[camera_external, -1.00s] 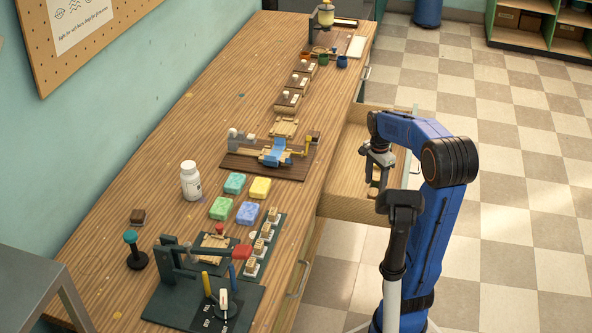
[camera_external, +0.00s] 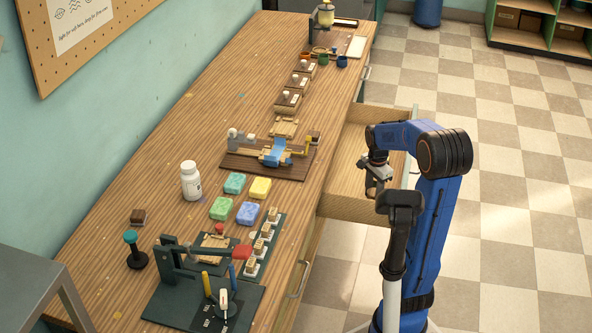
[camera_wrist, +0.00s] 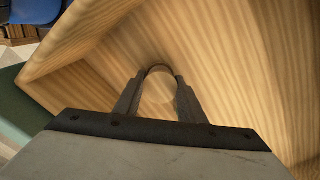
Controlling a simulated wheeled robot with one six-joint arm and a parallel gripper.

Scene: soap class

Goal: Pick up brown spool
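The brown spool (camera_wrist: 158,88) stands in the open drawer. In the wrist view its round pale wooden end shows between the two fingertips of my gripper (camera_wrist: 160,82), with a dark curved edge at its far side. One finger is on each side of it, very close to its sides. I cannot tell whether the fingers press on it. In the external view my gripper (camera_external: 377,184) is down inside the drawer, and the spool is hidden there behind the gripper and arm.
The open wooden drawer (camera_external: 345,205) has walls close around my gripper; a drawer wall (camera_wrist: 95,35) shows in the wrist view. The workbench (camera_external: 150,150) to the left holds soap bars, a white bottle (camera_external: 191,182) and tools. The checkered floor at right is clear.

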